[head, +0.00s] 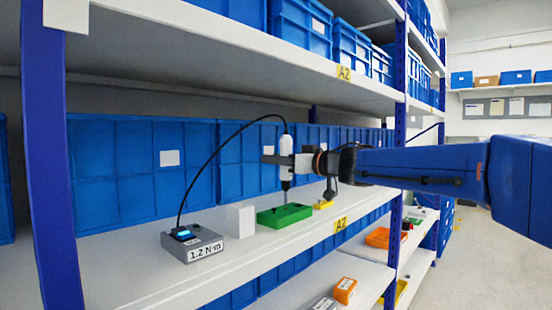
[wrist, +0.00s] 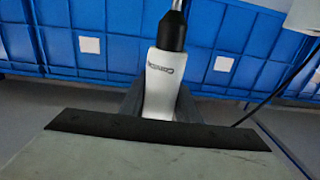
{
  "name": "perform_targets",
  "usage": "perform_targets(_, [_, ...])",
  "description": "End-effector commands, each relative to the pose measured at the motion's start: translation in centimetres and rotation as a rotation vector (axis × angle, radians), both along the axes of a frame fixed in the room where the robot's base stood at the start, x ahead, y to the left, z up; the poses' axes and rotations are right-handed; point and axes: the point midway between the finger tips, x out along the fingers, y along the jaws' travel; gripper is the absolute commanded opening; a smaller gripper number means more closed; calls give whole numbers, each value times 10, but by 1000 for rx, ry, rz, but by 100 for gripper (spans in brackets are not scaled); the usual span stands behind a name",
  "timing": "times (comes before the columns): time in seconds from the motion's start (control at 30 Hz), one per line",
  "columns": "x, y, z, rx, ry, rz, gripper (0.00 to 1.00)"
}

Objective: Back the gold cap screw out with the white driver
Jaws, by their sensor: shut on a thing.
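The white driver (head: 285,152) stands upright in my gripper (head: 288,160), with its thin bit pointing down at the green block (head: 290,217) on the shelf. In the wrist view the white driver (wrist: 163,80) sits between the dark fingers of my gripper (wrist: 160,104), its black collar and metal shaft towards the top edge. My gripper is shut on the driver body. The bit tip ends at or just above the green block; I cannot tell whether it touches. The gold cap screw cannot be made out at this size.
A grey controller box (head: 192,249) reading 1.2 N·m stands at left, joined to the driver by a black cable (head: 212,154). A white block (head: 240,220) and a small yellow piece (head: 323,204) flank the green block. Blue bins (head: 140,170) line the back; a shelf (head: 240,50) hangs above.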

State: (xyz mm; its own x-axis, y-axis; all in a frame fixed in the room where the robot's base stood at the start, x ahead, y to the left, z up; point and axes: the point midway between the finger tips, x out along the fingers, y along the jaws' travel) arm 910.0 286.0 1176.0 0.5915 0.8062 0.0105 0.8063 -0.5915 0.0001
Motion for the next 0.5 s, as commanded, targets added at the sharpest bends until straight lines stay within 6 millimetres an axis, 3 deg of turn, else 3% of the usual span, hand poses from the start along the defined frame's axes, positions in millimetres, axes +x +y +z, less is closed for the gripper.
perform_targets(0.07, [0, 0, 1, 1, -1, 0, 0])
perform_targets(0.1, [0, 0, 1, 1, -1, 0, 24])
perform_targets(0.2, [0, 0, 1, 1, -1, 0, 0])
perform_targets(0.5, [0, 0, 0, 1, -1, 0, 0])
